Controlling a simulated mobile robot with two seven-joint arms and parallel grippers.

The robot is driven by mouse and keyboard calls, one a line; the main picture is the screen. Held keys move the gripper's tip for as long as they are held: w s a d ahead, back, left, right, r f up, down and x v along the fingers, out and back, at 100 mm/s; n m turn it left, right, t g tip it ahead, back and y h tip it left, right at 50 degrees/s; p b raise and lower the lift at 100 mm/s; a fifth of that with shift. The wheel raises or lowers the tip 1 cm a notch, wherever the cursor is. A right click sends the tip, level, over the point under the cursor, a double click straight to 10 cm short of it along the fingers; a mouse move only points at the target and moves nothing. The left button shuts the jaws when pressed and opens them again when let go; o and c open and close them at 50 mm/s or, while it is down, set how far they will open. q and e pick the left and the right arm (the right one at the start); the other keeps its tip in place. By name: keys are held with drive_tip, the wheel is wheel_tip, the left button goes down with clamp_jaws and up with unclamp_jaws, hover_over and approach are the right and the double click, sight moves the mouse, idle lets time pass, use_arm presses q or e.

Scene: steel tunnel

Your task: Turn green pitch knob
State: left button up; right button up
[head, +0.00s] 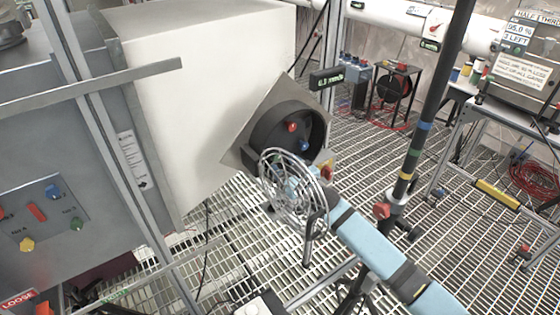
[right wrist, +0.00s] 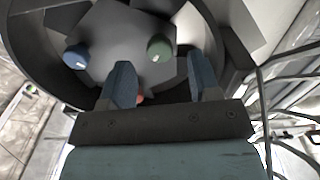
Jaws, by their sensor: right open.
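The green knob (right wrist: 160,47) sits on a dark hub inside a round housing (head: 262,124). In the right wrist view it lies just beyond my right gripper (right wrist: 162,82), between the lines of the two fingers. The fingers are open, apart, with nothing between the tips; I cannot tell how far short of the knob they stop. A blue knob (right wrist: 75,57) is left of it, and a red knob (right wrist: 140,97) is partly hidden by the left finger. My left gripper is not in view.
The round wire guard (head: 268,188) stands in front of the housing, close around my light blue right arm. A dark pole (head: 430,95) stands right of it.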

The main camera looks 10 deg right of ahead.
drive_tip(key=shift+x, duration=1.35)
drive_tip(key=c, duration=0.9)
drive_tip(key=shift+n, duration=0.4)
drive_tip(key=n+p, duration=0.1)
drive_tip(key=n, duration=0.1)
drive_tip(key=shift+n, duration=0.4)
drive_tip(key=shift+n+p, duration=0.3)
drive_tip(key=shift+n, duration=1.8)
